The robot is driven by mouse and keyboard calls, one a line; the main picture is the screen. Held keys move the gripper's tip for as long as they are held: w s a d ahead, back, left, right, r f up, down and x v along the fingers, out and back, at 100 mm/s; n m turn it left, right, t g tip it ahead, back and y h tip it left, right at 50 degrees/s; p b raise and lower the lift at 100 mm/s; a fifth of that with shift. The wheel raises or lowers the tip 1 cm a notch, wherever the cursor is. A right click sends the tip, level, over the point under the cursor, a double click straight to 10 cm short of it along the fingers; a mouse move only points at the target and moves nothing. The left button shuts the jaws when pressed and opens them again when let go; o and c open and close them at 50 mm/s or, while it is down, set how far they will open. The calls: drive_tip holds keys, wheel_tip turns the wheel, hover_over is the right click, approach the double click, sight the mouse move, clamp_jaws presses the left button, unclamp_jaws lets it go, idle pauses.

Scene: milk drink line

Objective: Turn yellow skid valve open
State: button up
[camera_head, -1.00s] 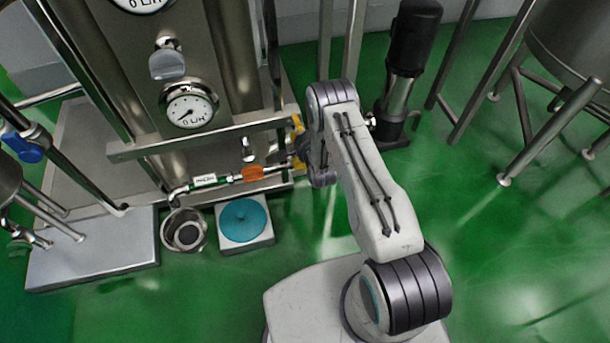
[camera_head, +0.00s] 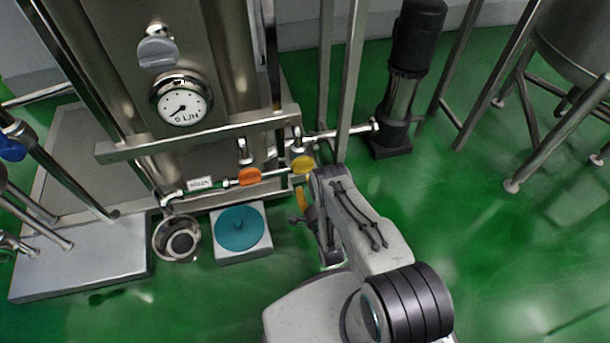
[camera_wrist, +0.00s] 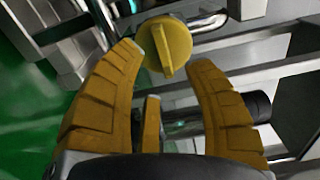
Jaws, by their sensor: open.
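The yellow skid valve (camera_head: 302,163) sits on the pipe at the right end of the skid's front. In the wrist view the yellow valve (camera_wrist: 165,45) shows its round knob with a raised grip bar, just beyond my fingertips. My gripper (camera_wrist: 168,58) is open, with its orange fingers spread to either side of the valve's lower part and nothing held. In the head view my gripper (camera_head: 303,198) is below the yellow valve, mostly hidden by my arm. I cannot tell whether a finger touches the knob.
An orange valve (camera_head: 249,176) is on the same pipe to the left. A round gauge (camera_head: 182,100) is above it. A teal disc (camera_head: 239,228) on a white base and a metal bowl (camera_head: 177,237) stand below. A black pump (camera_head: 403,85) stands behind.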

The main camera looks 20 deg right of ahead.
sight(303, 168)
drive_tip(key=w+b, duration=0.1)
drive_tip(key=b, duration=0.2)
drive_tip(key=w+b, duration=0.1)
drive_tip(key=b, duration=0.2)
drive_tip(key=shift+w+f, duration=0.1)
drive_tip(key=shift+f, duration=0.25)
drive_tip(key=b, duration=0.5)
drive_tip(key=shift+w+r+b, duration=0.15)
drive_tip(key=shift+w+b, duration=0.2)
drive_tip(key=shift+w+r+b, duration=0.2)
drive_tip(key=shift+w+b, duration=0.3)
drive_tip(key=shift+w, duration=0.7)
drive_tip(key=shift+c, duration=0.2)
clamp_jaws()
